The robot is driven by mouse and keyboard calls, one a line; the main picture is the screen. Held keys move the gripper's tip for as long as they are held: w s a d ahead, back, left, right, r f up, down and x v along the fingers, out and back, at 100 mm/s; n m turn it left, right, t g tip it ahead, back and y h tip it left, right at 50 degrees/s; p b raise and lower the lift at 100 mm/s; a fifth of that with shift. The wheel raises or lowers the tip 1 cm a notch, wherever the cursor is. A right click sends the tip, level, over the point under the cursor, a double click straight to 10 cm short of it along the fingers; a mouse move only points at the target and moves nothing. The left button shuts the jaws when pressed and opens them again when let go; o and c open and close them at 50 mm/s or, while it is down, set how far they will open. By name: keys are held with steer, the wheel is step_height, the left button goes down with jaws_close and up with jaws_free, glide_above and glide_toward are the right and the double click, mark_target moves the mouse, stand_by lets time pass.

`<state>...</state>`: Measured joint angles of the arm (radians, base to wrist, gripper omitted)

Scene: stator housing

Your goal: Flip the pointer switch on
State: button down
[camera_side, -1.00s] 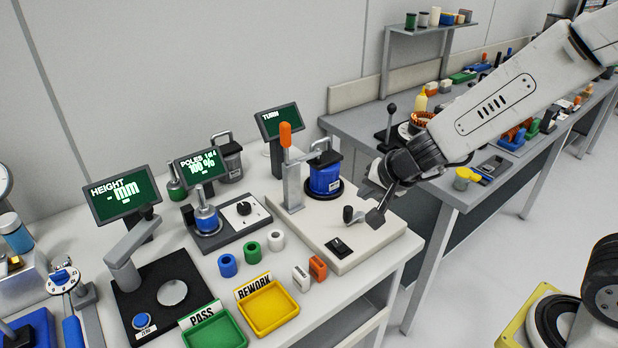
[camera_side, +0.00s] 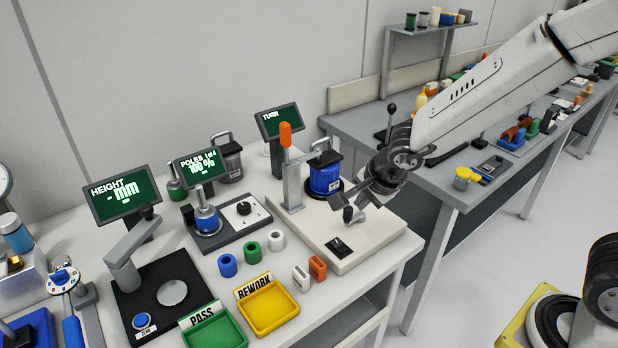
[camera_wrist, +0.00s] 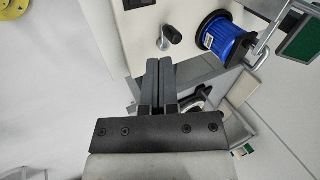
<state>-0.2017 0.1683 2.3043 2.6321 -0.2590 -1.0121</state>
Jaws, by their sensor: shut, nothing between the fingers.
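A pale base plate (camera_side: 372,246) carries a small black switch (camera_side: 338,246) near its front and a short dark lever or knob (camera_side: 349,215) behind it. A round black knob on a white dial (camera_side: 243,208) is on the grey box to the left. I cannot tell for certain which is the pointer switch. My gripper (camera_side: 335,200) is shut and empty, above the plate near the dark lever. In the wrist view my gripper's fingers (camera_wrist: 160,62) lie together, pointing toward the lever (camera_wrist: 172,34), apart from it in that picture. The black switch (camera_wrist: 130,4) is cut by the top edge.
The TURN screen (camera_side: 279,121) is behind. Orange and white blocks (camera_side: 317,268) and yellow and green trays (camera_side: 268,307) lie in front. The plate's right part is bare.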

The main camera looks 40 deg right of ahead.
mark_target(335, 243)
steer(key=shift+s+a+f+m+g, duration=0.2)
steer(key=shift+s+a+m+g, duration=0.15)
steer(key=shift+a+m, duration=0.25)
steer(key=shift+w+f, duration=0.1)
steer(key=shift+f, duration=0.1)
steer(key=shift+a+x, duration=0.2)
steer(key=shift+x, duration=5.95)
steer(key=shift+w+f, duration=0.25)
steer(key=shift+f, duration=0.4)
steer(key=shift+w+f, duration=0.1)
steer(key=shift+f, duration=0.05)
steer(key=shift+r, duration=0.25)
steer(key=v, duration=0.7)
steer(key=shift+r, duration=0.2)
